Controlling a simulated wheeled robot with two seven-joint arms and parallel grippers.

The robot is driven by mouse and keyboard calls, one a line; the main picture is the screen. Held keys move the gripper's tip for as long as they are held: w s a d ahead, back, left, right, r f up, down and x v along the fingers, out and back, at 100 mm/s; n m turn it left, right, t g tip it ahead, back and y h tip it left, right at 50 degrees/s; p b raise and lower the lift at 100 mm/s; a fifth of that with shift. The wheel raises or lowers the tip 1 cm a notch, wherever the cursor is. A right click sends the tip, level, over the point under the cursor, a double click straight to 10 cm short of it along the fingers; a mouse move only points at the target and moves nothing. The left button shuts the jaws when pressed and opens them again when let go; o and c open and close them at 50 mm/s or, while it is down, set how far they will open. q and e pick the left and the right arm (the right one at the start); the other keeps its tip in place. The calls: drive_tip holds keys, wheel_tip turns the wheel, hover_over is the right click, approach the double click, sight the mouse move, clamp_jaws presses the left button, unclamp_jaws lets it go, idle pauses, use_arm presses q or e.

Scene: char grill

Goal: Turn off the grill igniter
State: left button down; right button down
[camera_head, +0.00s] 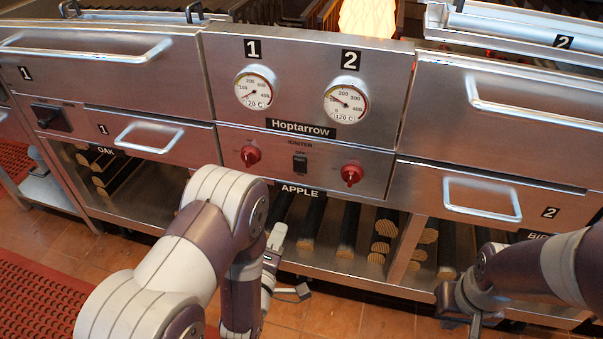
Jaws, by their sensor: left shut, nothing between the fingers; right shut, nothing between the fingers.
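The igniter switch (300,163) is a small black rocker on the steel front panel, under the word IGNITER and an OFF mark. Its tilt is too small to tell. A red knob (250,156) sits to its left and another red knob (352,173) to its right. My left gripper (298,292) is low in front of the grill, below the switch and apart from it, shut and empty, partly behind my own arm. My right gripper (474,322) is at the lower right, in front of the lower shelf, shut and empty, well away from the switch.
Two gauges (255,91) (345,103) are above the switch; the right one is marked 120 C. A bright glow (367,16) shows behind the panel. Drawers with steel handles (148,136) (483,198) flank it. Logs (348,230) lie on the shelf below. Red mats (35,300) lie at left.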

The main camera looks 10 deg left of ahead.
use_arm(q)
wheel_tip(320, 180, up, 4)
drive_tip(key=shift+d+n+t, duration=0.1)
drive_tip(key=shift+n+t, duration=0.9)
drive_tip(key=shift+n, duration=0.1)
drive_tip(key=b, duration=0.2)
approach(300, 163)
drive_tip(key=w, duration=0.5)
drive_tip(key=shift+w+r, duration=0.1)
drive_tip(key=shift+w, duration=0.15)
drive_tip(key=shift+w+r+b, duration=0.15)
drive_tip(key=shift+w+b, duration=0.15)
drive_tip(key=shift+w, duration=0.35)
